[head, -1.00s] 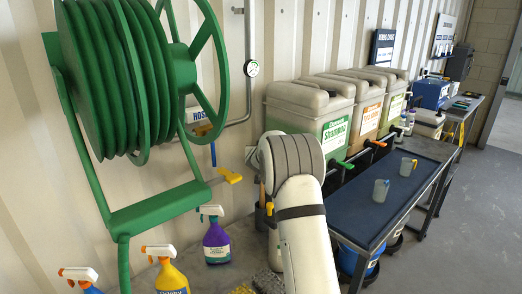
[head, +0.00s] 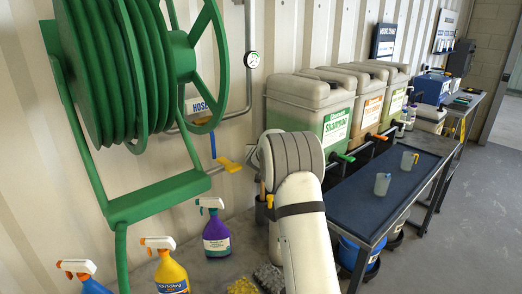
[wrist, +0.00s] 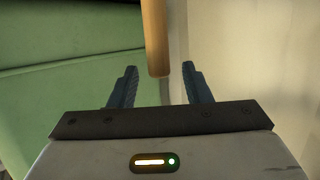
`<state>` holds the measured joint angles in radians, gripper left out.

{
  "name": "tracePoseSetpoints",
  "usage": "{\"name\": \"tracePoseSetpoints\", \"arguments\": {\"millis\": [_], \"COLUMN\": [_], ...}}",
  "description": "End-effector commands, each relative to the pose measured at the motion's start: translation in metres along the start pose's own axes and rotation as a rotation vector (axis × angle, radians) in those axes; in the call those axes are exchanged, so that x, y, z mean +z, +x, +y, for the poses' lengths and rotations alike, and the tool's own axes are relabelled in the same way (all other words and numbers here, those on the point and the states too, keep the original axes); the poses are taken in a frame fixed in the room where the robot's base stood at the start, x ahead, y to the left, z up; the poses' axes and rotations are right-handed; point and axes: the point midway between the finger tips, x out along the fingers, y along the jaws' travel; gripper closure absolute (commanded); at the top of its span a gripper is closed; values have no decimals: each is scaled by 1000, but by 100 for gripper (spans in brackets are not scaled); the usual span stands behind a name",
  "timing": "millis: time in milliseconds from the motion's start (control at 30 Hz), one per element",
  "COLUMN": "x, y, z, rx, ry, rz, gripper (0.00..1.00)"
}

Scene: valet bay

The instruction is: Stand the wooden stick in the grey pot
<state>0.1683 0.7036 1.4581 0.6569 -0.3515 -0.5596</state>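The wooden stick (wrist: 156,38) shows in the wrist view as a plain light-brown rod coming down from the top edge. Its lower end is between and just beyond the fingertips of my gripper (wrist: 159,72). The two dark fingers are apart, with a gap on each side of the stick, so my gripper is open and empty. In the head view my arm hides the gripper. A dark grey pot (head: 261,212) stands on the bench against the wall, partly behind my arm. A thin brown upright piece shows just above it; I cannot tell whether that is the stick.
Spray bottles, purple (head: 216,232) and yellow (head: 170,270), stand left of my arm. A yellow sponge (head: 243,286) lies near the front. A green hose reel (head: 130,75) hangs at left. Shampoo drums (head: 312,112) and a dark tray table (head: 385,190) are at right.

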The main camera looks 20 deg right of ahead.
Motion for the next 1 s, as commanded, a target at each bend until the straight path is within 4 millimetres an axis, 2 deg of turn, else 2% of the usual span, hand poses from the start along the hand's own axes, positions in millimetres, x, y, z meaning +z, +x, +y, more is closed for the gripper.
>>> {"name": "tracePoseSetpoints", "arguments": {"millis": [333,733,1000], "x": [1,1,1], "y": [-5,-63,-80], "z": [0,0,1], "rx": [0,-1,0], "ry": [0,0,0], "rz": [-1,0,0], "gripper": [55,55,55]}}
